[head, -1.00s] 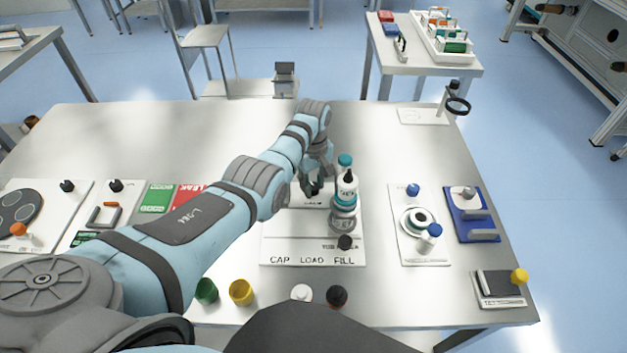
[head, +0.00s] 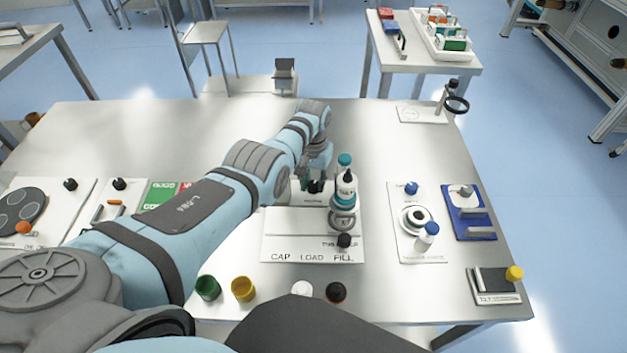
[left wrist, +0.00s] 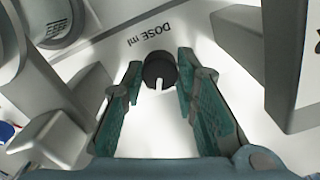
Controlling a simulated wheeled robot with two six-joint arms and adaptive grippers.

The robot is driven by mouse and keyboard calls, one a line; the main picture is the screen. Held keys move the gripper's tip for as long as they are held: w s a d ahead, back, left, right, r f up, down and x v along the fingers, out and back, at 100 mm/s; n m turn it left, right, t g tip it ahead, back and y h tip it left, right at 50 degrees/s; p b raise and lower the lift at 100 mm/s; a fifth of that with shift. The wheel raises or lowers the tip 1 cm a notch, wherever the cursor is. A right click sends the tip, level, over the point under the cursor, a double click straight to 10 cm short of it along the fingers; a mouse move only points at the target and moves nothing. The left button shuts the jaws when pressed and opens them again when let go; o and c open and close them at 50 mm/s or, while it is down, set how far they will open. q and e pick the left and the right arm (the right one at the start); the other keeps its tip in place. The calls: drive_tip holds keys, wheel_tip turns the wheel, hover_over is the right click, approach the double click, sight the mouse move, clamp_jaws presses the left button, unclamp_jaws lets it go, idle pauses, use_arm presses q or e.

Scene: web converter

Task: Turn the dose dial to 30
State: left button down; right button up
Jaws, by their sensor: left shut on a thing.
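The dose dial (left wrist: 160,72) is a small black round knob with a white pointer mark, beside the printed words "DOSE ml" in the left wrist view. The pointer faces the bottom of that view. In the head view the dial (head: 316,187) is a dark spot at the back of the white filling station (head: 285,240). No scale numbers are readable. My right gripper is out of view.
A bottle (head: 346,186) with a dark tip stands in the station just right of my left gripper. A black knob (head: 344,240) sits in front of it. Green (head: 207,288) and yellow (head: 243,289) cups stand near the front edge. A white plate (head: 416,245) lies to the right.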

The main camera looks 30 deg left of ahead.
sight(313, 184)
use_arm(q)
drive_tip(key=shift+m, duration=1.3)
drive_tip(key=c, duration=1.3)
unclamp_jaws()
drive_tip(key=shift+r, duration=0.1)
wheel_tip(313, 184, up, 12)
drive_tip(key=shift+f, duration=0.1)
